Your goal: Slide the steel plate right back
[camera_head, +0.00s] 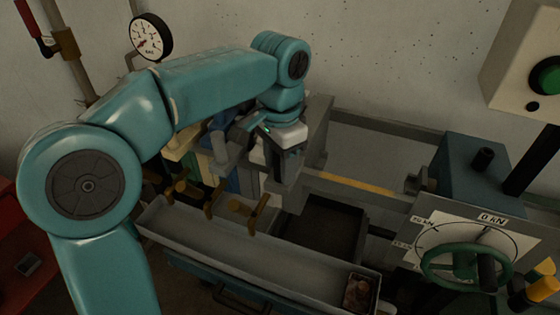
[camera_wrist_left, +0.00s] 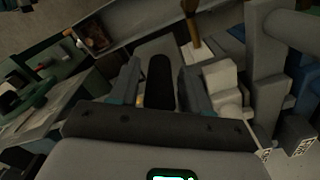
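The steel plate (camera_head: 318,127) is a thick grey upright plate across the rails, at the right end of a pack of plates and cloths (camera_head: 215,155). My left gripper (camera_head: 286,172) points down at its near side, partly hiding it. In the left wrist view the two fingers of my left gripper (camera_wrist_left: 160,88) stand apart, one on each side of a dark, round-ended bar (camera_wrist_left: 160,80). A gap shows beside the bar, so the fingers do not look closed on it. Whether it belongs to the plate is unclear. My right gripper is not in view.
A grey trough (camera_head: 205,247) with brass taps above it runs along the front. Right of the plate, the rails (camera_head: 365,187) show free room up to a blue block (camera_head: 470,185). A green handwheel (camera_head: 462,258) and dial stand at the front right.

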